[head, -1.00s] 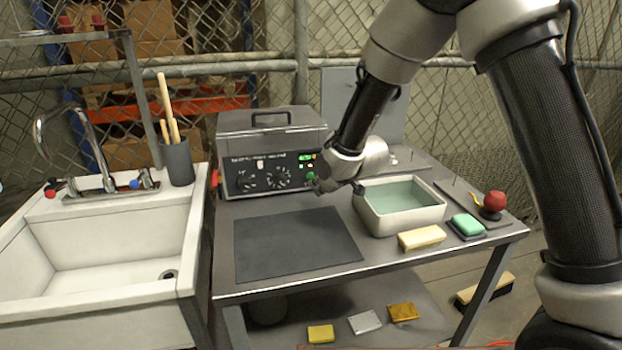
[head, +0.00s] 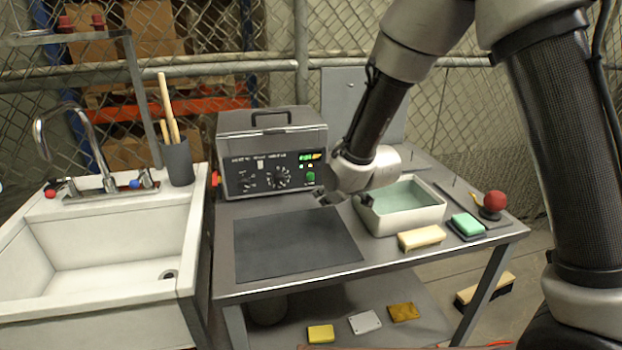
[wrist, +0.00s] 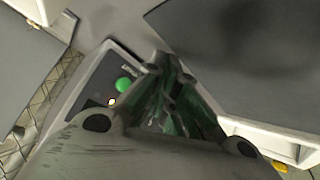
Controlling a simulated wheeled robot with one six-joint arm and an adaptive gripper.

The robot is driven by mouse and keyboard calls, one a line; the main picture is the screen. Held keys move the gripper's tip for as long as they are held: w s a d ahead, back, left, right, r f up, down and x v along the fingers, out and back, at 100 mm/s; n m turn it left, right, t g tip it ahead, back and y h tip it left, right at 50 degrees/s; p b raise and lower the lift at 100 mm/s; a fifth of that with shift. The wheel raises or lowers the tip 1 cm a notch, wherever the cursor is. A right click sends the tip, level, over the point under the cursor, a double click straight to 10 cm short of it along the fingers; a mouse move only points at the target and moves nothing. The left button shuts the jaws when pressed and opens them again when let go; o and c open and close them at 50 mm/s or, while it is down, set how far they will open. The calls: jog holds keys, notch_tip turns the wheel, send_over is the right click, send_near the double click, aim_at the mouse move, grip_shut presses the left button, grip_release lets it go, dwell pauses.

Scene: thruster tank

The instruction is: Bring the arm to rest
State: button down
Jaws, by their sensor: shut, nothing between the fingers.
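My gripper (head: 338,198) is over the table, between the control box and the cream basin, near the back right corner of the dark mat. It is shut and holds nothing. In the wrist view its closed fingers (wrist: 168,100) reach forward beside the box's green button. My arm bends down to it from the top right of the head view. From the head view I cannot tell the exact height of the fingers above the table.
The control box (head: 272,155) stands behind the mat (head: 295,245). The basin (head: 410,222) with greenish liquid is close on the gripper's right. A cream sponge (head: 421,238), a green block (head: 466,224) and a red knob (head: 494,202) are farther right. The mat is bare. A sink (head: 95,250) is left.

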dwell(0.4)
jog(key=shift+w+d+r, duration=0.1)
jog(key=shift+d+r, duration=0.1)
jog(key=shift+r, duration=0.1)
jog(key=d+r+m, duration=0.1)
jog(key=d+r, duration=0.1)
jog(key=d, duration=0.1)
jog(key=s+d+r, duration=0.1)
jog(key=d+r, duration=0.2)
jog(key=d+r+m+h, duration=0.1)
jog(key=d+r, duration=0.1)
jog(key=d, duration=0.1)
jog(key=shift+s+d+r+m, duration=0.15)
jog(key=shift+d+r+m, duration=0.1)
jog(key=shift+m, duration=0.05)
jog(key=s+d+r+m+g+h, duration=0.1)
jog(key=s+d+r+m, duration=0.1)
jog(key=s+d+r, duration=0.35)
jog(key=s+d+r+m+g+h, duration=0.1)
jog(key=s+d+r+m, duration=0.1)
jog(key=s+d, duration=0.5)
jog(key=s+d+r+m+h, duration=0.1)
jog(key=s+d+r+m, duration=0.2)
jog(key=d, duration=0.5)
jog(key=s+d+r+m+g+h, duration=0.1)
jog(key=s+d, duration=0.4)
jog(key=s, duration=0.7)
jog(key=shift+s+r+g, duration=0.2)
jog(key=shift+s+g, duration=0.05)
jog(key=shift+g, duration=0.05)
